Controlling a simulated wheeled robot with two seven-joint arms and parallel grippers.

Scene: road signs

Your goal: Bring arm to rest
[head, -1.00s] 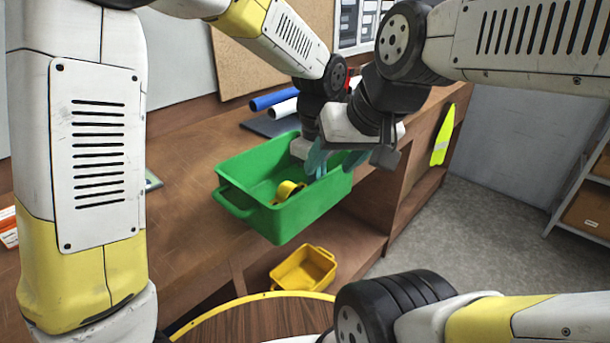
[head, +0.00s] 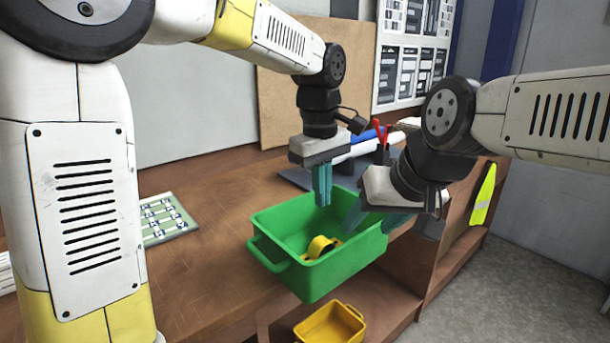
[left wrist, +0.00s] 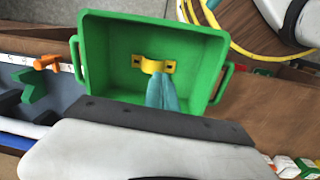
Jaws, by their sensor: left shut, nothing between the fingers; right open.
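My left gripper (head: 323,202) is shut and empty, its teal fingers pointing down over the back part of the green crate (head: 265,252). In the left wrist view its fingers (left wrist: 162,92) show over the crate's inside. My right gripper (head: 372,222) is open at the crate's right end, its fingers slanting down; its far finger is partly hidden. A yellow bracket (head: 320,246) lies on the crate floor, apart from both grippers. The bracket also shows in the left wrist view (left wrist: 153,66), just beyond the left fingertips.
A green-and-white board (head: 165,218) lies at the left. Blue and white rolls (head: 362,137) lie behind. A yellow-green vest (head: 483,195) hangs at the bench's right end.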

